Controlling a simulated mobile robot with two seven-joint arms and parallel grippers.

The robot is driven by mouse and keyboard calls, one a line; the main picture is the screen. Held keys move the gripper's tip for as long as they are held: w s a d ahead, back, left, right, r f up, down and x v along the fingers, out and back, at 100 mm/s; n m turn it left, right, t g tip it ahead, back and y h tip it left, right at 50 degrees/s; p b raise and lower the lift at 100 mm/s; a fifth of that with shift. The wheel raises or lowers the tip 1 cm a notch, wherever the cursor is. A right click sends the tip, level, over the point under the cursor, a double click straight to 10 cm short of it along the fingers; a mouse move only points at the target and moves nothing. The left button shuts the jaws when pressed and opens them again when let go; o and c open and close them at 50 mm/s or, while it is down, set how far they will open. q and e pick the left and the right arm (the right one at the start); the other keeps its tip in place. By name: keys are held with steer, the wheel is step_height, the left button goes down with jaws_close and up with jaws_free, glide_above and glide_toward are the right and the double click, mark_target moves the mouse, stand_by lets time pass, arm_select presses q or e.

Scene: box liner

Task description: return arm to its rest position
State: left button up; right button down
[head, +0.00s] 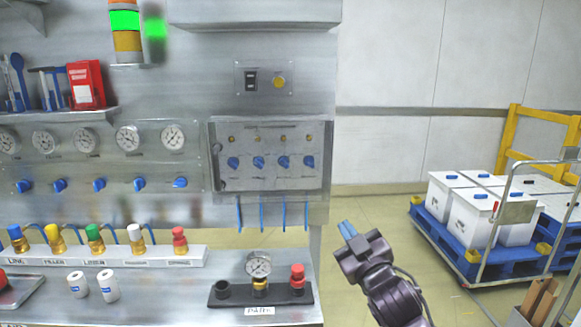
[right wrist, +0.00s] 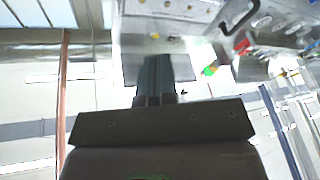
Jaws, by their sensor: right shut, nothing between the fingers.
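My right gripper (head: 347,229) shows in the head view, right of the steel bench, with its blue fingertips pointing up and to the left. It is shut and empty, held clear of the bench and the panel. In the right wrist view the closed fingers (right wrist: 154,75) stand together with nothing between them. My left gripper is in neither view.
The steel bench (head: 190,285) carries a row of coloured valves (head: 95,238) and a black block with a gauge (head: 258,265). A blue pallet (head: 455,245) with white boxes (head: 472,216) and a cart stand at right. Floor between is clear.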

steer(key=s+d+f+m+g+h, duration=0.15)
steer(key=s+d+f, duration=0.25)
steer(key=f, duration=0.4)
steer(key=s+d+f+m+g+h, duration=0.1)
steer(key=s+d+f+m+h, duration=0.15)
steer(key=s+f, duration=0.35)
steer(key=s+d+f+m+g+h, duration=0.1)
steer(key=s+d+f+m+g, duration=0.2)
steer(key=f, duration=0.6)
steer(key=s+d+f+g, duration=0.1)
steer(key=s+d+f, duration=0.1)
steer(key=s+f, duration=0.2)
steer(key=s+d+f+m+g+h, duration=0.1)
steer(key=s+d+f, duration=0.1)
steer(key=s+f, duration=0.3)
steer(key=s+d+f+g+h, duration=0.1)
steer(key=s+f, duration=0.3)
steer(key=s, duration=0.6)
steer(key=shift+s+d+f, duration=0.25)
steer(key=shift+s+d, duration=0.05)
steer(key=shift+d, duration=0.5)
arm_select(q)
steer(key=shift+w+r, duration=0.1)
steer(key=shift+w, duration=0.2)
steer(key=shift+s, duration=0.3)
arm_select(e)
steer(key=c, duration=1.8)
jaws_free()
